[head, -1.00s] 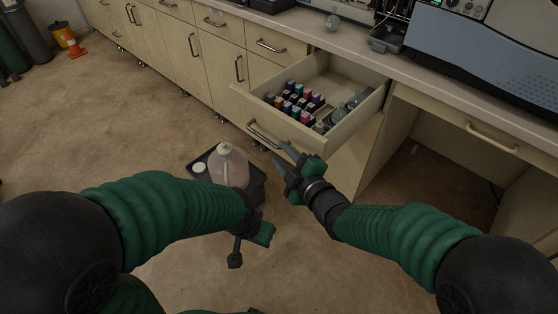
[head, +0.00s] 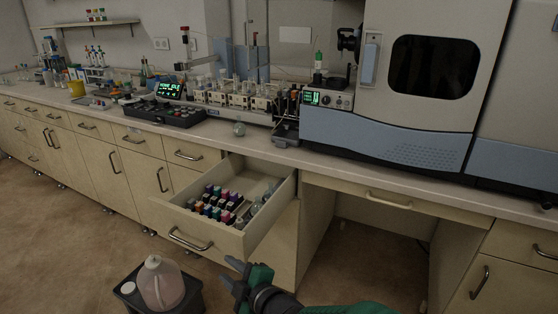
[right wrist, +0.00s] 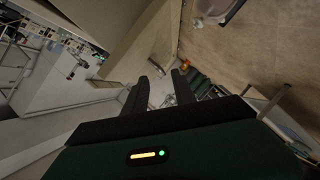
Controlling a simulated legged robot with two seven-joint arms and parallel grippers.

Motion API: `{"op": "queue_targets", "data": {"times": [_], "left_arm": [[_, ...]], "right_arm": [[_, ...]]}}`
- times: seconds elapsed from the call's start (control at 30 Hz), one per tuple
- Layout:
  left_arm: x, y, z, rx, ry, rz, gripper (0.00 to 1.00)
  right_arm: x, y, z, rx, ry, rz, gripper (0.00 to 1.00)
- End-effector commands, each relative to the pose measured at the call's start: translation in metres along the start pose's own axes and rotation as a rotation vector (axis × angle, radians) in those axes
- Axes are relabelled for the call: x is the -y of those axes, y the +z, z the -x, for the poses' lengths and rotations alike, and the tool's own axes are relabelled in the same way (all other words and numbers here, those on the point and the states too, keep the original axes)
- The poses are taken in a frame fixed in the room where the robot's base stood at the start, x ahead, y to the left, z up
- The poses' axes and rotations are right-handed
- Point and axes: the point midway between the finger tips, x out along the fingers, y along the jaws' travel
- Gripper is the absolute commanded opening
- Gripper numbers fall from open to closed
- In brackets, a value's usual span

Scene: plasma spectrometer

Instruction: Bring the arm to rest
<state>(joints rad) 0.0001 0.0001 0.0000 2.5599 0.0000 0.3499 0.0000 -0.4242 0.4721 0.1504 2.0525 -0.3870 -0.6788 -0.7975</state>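My right gripper (head: 230,272) is at the bottom of the head view, just in front of the open drawer (head: 276,214) and beside its front panel. In the right wrist view its two dark fingers (right wrist: 159,76) stand apart with nothing held between them. My right forearm (head: 345,308) is only partly in view at the lower edge. My left arm and gripper are outside both current views.
The pulled-out drawer holds several coloured vials (head: 214,204). A pinkish jug (head: 160,286) stands on a dark box (head: 192,296) on the floor, left of my right gripper. The counter (head: 330,162) carries instruments and a small glass flask (head: 239,129).

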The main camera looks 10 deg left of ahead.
Motion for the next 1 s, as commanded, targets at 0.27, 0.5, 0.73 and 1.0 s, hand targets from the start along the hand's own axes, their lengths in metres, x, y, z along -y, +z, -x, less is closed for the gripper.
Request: {"op": "queue_targets", "data": {"times": [0.27,0.5,0.73,1.0], "left_arm": [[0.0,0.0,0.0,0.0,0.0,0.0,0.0],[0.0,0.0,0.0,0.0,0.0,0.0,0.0],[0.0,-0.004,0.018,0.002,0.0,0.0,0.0],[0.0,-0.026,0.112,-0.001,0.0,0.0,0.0]], "right_arm": [[0.018,0.173,0.141,0.612,-0.043,-0.592,0.32],[0.076,0.228,0.27,1.014,0.014,-1.098,0.32],[0.116,0.214,0.361,1.274,0.085,-1.486,0.32],[0.039,0.162,0.385,1.267,0.078,-1.471,0.32]]}}
